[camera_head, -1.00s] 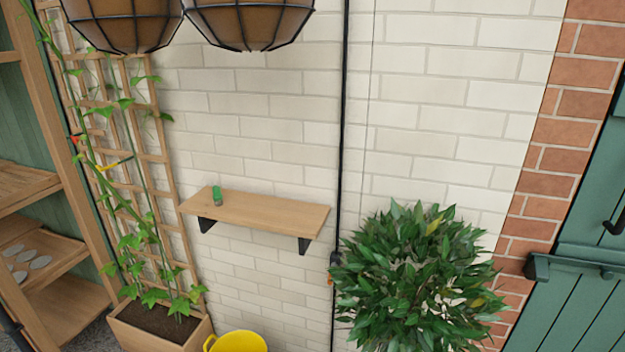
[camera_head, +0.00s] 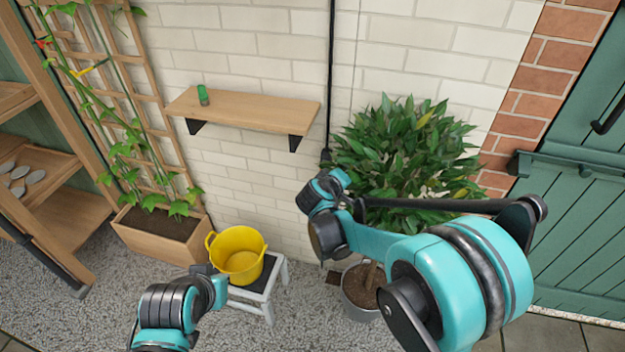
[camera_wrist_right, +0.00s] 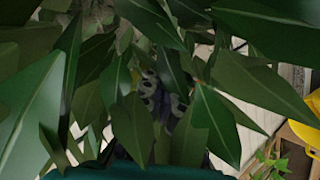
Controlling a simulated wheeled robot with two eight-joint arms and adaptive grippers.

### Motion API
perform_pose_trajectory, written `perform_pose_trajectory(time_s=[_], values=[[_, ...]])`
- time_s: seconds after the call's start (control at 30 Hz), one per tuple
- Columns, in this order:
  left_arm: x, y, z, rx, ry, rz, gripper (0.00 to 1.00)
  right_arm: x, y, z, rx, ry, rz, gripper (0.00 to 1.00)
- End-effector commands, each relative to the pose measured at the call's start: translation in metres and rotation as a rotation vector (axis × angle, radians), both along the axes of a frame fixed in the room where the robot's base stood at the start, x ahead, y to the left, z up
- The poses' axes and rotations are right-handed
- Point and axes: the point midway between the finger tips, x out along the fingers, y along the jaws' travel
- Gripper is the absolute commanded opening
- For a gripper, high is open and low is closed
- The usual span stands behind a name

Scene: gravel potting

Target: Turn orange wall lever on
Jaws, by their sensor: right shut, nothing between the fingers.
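The orange wall lever cannot be made out in either current view. A black fitting on the vertical wall pipe (camera_head: 327,156) shows just left of the bushy plant (camera_head: 405,150), and my right arm covers the area below it. My right gripper (camera_wrist_right: 160,98) is shut and empty among the leaves, mostly hidden by them in the right wrist view. In the head view my right arm reaches in from the right, its far end beside the pipe at the plant's left edge. My left arm's end (camera_head: 207,280) is low in front of the yellow bucket; its fingers are not clear.
The yellow bucket (camera_head: 238,256) stands on a small stool (camera_head: 262,293). A wooden shelf (camera_head: 245,108) with a small green object (camera_head: 203,95) juts from the brick wall. A wooden planter (camera_head: 158,240) with a trellis is at left. Leaves crowd my right gripper.

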Motion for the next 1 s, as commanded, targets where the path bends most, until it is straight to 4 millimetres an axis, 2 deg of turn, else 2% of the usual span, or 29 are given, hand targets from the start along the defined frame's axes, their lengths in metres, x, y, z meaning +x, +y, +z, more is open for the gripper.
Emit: perform_pose_trajectory(time_s=[0.03,0.1,0.2,0.33,0.5,0.63,0.77,0.87,1.0], values=[[0.0,0.0,0.0,0.0,0.0,0.0,0.0,0.017,0.015,-0.012,-0.047,-0.02,0.023,0.0],[0.0,0.0,0.0,0.0,0.0,0.0,0.0,0.037,0.034,-0.027,-0.119,-0.051,0.051,0.0],[0.0,0.0,0.0,0.0,0.0,0.0,0.0,0.059,0.062,-0.052,-0.221,-0.101,0.091,0.0],[0.0,0.0,0.0,0.0,0.0,0.0,0.0,0.076,0.101,-0.088,-0.347,-0.17,0.143,0.0],[0.0,0.0,0.001,0.0,0.0,0.0,0.0,0.079,0.141,-0.131,-0.479,-0.253,0.197,0.0],[0.0,0.0,0.001,0.0,0.0,0.0,0.0,0.075,0.158,-0.151,-0.538,-0.292,0.22,0.0],[0.0,0.0,0.0,0.0,0.0,0.0,0.0,0.074,0.163,-0.158,-0.561,-0.308,0.227,0.0],[0.0,0.0,-0.003,0.0,0.0,0.0,0.0,0.081,0.16,-0.159,-0.564,-0.309,0.228,0.0],[0.0,0.0,-0.01,0.0,0.0,0.0,0.0,0.103,0.151,-0.161,-0.563,-0.308,0.225,0.0]])
